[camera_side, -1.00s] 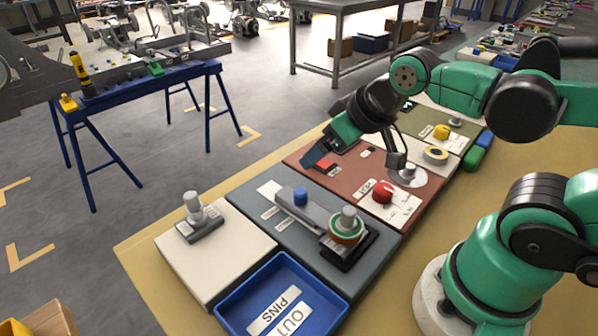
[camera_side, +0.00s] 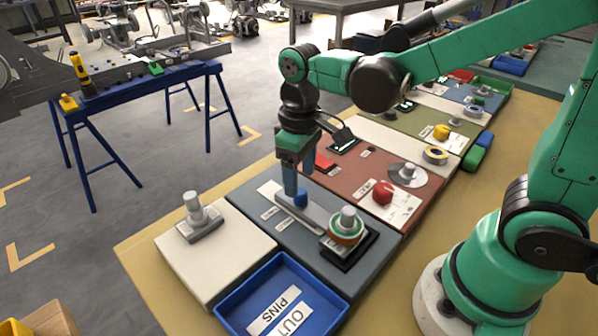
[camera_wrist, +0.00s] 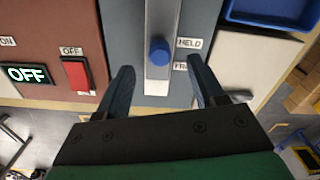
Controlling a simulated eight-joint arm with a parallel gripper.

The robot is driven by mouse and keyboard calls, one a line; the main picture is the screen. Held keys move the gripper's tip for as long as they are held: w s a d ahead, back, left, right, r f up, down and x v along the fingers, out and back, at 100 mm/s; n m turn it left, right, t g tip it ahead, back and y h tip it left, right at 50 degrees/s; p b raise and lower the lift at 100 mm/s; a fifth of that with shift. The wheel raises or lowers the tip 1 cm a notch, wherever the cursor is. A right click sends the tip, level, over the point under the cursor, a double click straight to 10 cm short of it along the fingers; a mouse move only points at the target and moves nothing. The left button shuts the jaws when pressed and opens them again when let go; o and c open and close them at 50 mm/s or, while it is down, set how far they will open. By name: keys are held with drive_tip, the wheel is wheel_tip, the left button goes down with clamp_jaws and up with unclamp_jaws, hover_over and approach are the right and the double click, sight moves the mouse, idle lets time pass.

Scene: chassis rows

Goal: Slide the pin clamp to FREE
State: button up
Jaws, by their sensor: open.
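The pin clamp's blue knob (camera_side: 301,199) stands on a grey slide bar (camera_side: 314,214) on the blue-grey panel. In the wrist view the knob (camera_wrist: 159,51) is level with the HELD label (camera_wrist: 190,43). The FREE label (camera_wrist: 182,66) lies just nearer my gripper and is partly hidden by a finger. My gripper (camera_wrist: 160,66) is open, with one finger on each side of the bar and the knob between and slightly beyond the tips. In the side view my gripper (camera_side: 296,190) points down at the knob; contact cannot be told.
A post with a ringed base (camera_side: 347,228) stands at the bar's near end. A blue OUT PINS tray (camera_side: 250,309) and a white panel with a grey post (camera_side: 193,208) lie left. A red panel with a red knob (camera_side: 383,192) and a red switch (camera_wrist: 76,74) adjoins.

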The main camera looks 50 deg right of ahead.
sight(300, 191)
drive_tip(key=shift+f, duration=1.55)
clamp_jaws()
